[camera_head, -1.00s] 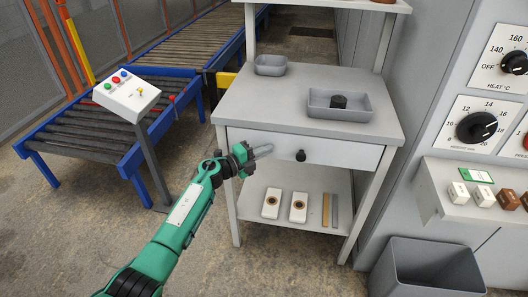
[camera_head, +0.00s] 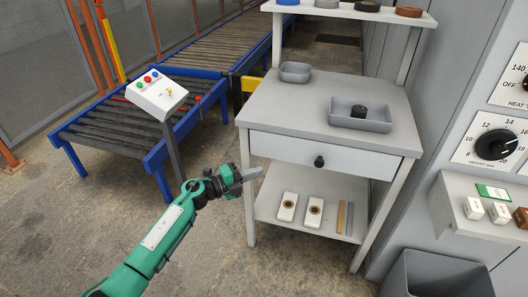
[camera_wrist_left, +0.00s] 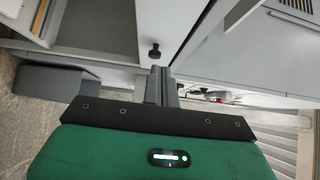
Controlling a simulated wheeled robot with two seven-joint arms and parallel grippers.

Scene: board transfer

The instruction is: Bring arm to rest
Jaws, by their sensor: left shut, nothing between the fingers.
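My left gripper (camera_head: 250,174) is shut and empty in the head view. It hangs in the air in front of the left front leg of the grey workbench (camera_head: 285,108), below its tabletop. In the left wrist view its two fingers (camera_wrist_left: 161,85) are together with nothing between them. My green left arm reaches in from the bottom left. The bench's drawer (camera_head: 280,149) is shut, and its black knob (camera_head: 319,161) is apart from the gripper. My right gripper is in none of the frames.
A grey tray (camera_head: 340,118) with a black round piece and a smaller tray (camera_head: 295,73) stand on the bench. Its lower shelf holds two white blocks and two strips. A control box (camera_head: 157,97) stands left by the roller conveyor (camera_head: 100,128). A grey bin (camera_head: 435,262) is at lower right.

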